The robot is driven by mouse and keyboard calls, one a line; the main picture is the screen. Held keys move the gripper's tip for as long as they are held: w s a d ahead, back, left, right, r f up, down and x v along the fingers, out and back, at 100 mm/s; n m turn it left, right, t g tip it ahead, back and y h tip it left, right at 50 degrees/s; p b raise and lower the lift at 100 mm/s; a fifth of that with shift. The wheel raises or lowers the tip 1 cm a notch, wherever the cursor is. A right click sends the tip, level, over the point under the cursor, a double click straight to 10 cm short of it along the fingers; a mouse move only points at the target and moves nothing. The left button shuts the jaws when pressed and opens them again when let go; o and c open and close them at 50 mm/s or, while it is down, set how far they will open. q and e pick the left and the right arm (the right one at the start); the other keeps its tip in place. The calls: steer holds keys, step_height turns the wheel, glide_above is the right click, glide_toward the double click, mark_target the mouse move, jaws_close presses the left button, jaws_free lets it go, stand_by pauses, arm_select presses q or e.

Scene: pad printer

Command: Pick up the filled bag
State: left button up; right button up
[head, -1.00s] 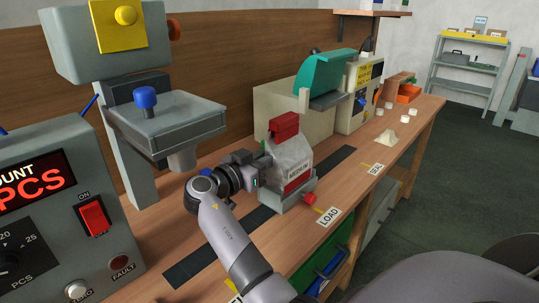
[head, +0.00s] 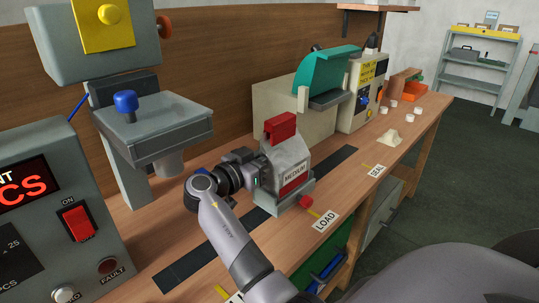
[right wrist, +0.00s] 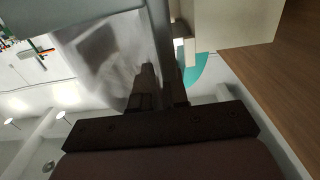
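The filled bag (head: 288,156) is a pale grey, see-through pouch narrowing toward a red piece at its top. It stands upright in a grey holder with a red knob, behind a label reading "MEDIUM". My right gripper (head: 259,172) is at the bag's left side, and its fingertips are partly hidden there. In the right wrist view the fingers of my right gripper (right wrist: 163,82) are a narrow gap apart, with a grey edge between them. The blurred clear bag (right wrist: 105,60) is just left of them. Whether they press on it is unclear. My left gripper is out of view.
A teal-topped machine (head: 322,70) stands behind the bag. A weighing head with a grey tray (head: 155,125) and a counter box (head: 45,210) are at left. A dark strip (head: 210,250) and a LOAD label (head: 326,220) lie on the wooden bench.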

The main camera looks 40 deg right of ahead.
mark_target(267, 129)
jaws_close()
steer(key=shift+r+p, duration=0.5)
steer(key=shift+r, duration=0.55)
steer(key=shift+r+p, duration=1.1)
steer(key=shift+r, duration=1.4)
steer(key=shift+r+p, duration=0.8)
steer(key=shift+r, duration=1.15)
